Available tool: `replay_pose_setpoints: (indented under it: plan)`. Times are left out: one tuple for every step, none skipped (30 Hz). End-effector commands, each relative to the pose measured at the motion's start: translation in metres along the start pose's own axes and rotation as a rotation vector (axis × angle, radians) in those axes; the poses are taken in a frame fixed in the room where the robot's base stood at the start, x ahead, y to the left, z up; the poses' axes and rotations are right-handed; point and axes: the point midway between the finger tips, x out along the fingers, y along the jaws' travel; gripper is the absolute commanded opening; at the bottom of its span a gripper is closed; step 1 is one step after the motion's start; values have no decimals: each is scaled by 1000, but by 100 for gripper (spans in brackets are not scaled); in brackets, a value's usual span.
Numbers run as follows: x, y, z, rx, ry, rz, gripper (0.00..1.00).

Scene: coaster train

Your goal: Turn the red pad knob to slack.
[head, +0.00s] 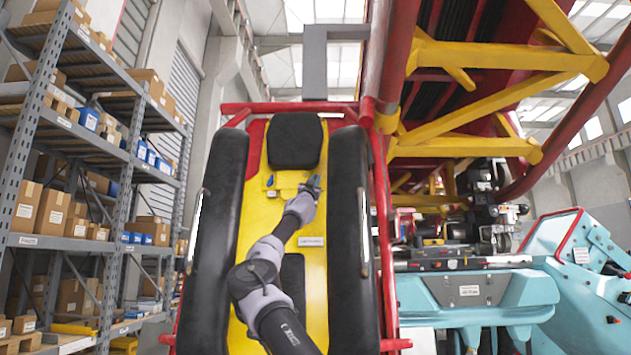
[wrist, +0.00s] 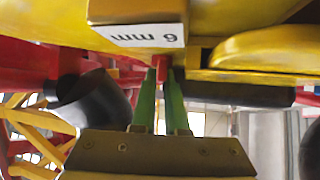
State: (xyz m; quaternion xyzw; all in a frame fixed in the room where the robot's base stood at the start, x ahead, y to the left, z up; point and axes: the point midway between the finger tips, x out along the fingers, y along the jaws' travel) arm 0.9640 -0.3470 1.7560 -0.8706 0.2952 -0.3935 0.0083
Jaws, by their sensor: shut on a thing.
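The red pad knob (wrist: 161,62) shows in the wrist view as a small red piece under the yellow panel. My gripper (wrist: 162,75) has its two green fingers around it, shut on it. A yellow block with an upside-down "6 mm" label (wrist: 146,37) sits just above the fingertips. In the head view my gripper (head: 313,184) is at the upper part of the yellow seat back (head: 312,262), below the black headrest (head: 295,140). The knob is hidden there behind my gripper, and its turn angle cannot be told.
Long black pads (head: 215,240) stand on both sides of the yellow back, the right one (head: 350,235) close to my arm. A red tube frame (head: 290,107) surrounds the seat. Shelves with boxes (head: 60,150) stand left; yellow and red track beams (head: 490,60) hang right.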

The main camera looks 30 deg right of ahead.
Motion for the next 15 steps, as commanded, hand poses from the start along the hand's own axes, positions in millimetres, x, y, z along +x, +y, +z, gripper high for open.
replay_pose_setpoints:
  plan:
    - [1, 1, -2, 0, 3, 2, 0]
    - [1, 1, -2, 0, 2, 2, 0]
    - [1, 1, -2, 0, 2, 2, 0]
    - [1, 1, -2, 0, 2, 2, 0]
    - [1, 1, -2, 0, 2, 2, 0]
    - [1, 1, -2, 0, 2, 2, 0]
    - [1, 1, -2, 0, 2, 2, 0]
    - [1, 1, -2, 0, 2, 2, 0]
    - [1, 1, -2, 0, 2, 2, 19]
    - [1, 1, -2, 1, 2, 2, 30]
    - [1, 1, -2, 1, 2, 2, 41]
    - [0, 1, -2, 1, 2, 1, 41]
    - [0, 1, -1, 1, 1, 1, 41]
    - [0, 0, -1, 1, 1, 1, 41]
    - [0, 0, -1, 1, 1, 1, 41]
